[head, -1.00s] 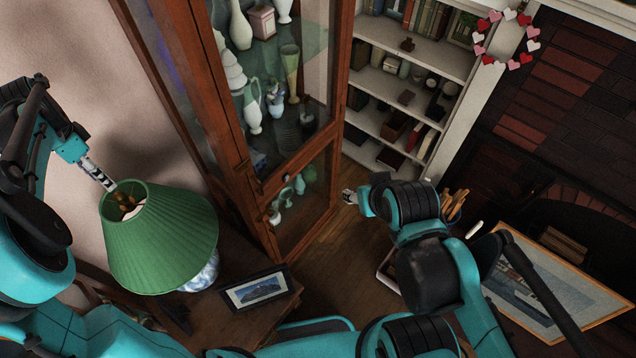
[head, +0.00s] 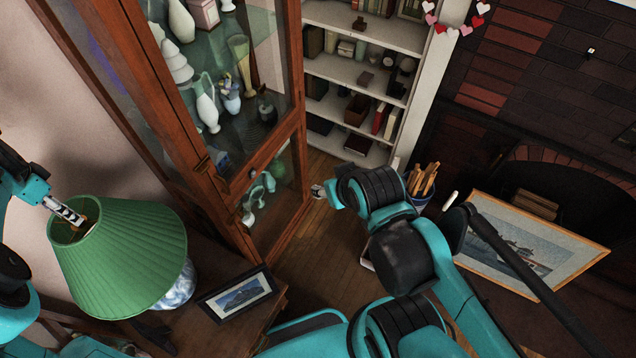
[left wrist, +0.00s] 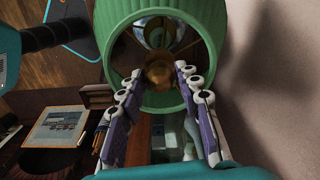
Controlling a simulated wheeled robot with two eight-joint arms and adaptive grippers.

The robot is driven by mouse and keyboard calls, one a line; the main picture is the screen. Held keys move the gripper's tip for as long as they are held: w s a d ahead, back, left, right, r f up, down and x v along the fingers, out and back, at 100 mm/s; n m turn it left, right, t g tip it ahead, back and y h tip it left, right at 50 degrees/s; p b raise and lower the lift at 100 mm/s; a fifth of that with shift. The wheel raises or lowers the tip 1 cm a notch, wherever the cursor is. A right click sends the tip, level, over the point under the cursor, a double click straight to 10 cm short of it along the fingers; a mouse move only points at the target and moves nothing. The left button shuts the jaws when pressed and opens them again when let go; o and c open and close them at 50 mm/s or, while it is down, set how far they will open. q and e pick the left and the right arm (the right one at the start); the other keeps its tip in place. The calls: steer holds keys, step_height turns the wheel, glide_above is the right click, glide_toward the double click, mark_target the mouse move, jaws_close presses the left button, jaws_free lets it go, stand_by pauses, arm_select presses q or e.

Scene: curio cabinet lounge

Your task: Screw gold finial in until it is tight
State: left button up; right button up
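The gold finial (left wrist: 158,76) shows in the left wrist view, in the round opening of the green lampshade (left wrist: 117,42). My left gripper (left wrist: 160,73) has its two fingers apart, one on each side of the finial, with a gap visible on both sides. In the head view, my left gripper (head: 76,217) comes in from the left at the top opening of the green shade (head: 125,262). The finial's thread is hidden. My right gripper (head: 318,190) is far from the lamp, near the cabinet's lower corner, and too small to judge.
The lamp's blue-and-white base (head: 181,286) stands on a wooden side table with a framed picture (head: 238,294). A glass curio cabinet (head: 215,195) full of vases stands close behind. A large framed picture (head: 525,245) leans at the right.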

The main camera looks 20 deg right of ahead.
arm_select(q)
jaws_close()
steer(key=m, duration=0.7)
steer(key=shift+f+b, duration=0.1)
steer(key=shift+b, duration=0.25)
steer(key=m, duration=0.3)
steer(key=shift+m, duration=0.3)
steer(key=m, duration=0.4)
steer(key=o, duration=0.5)
jaws_free()
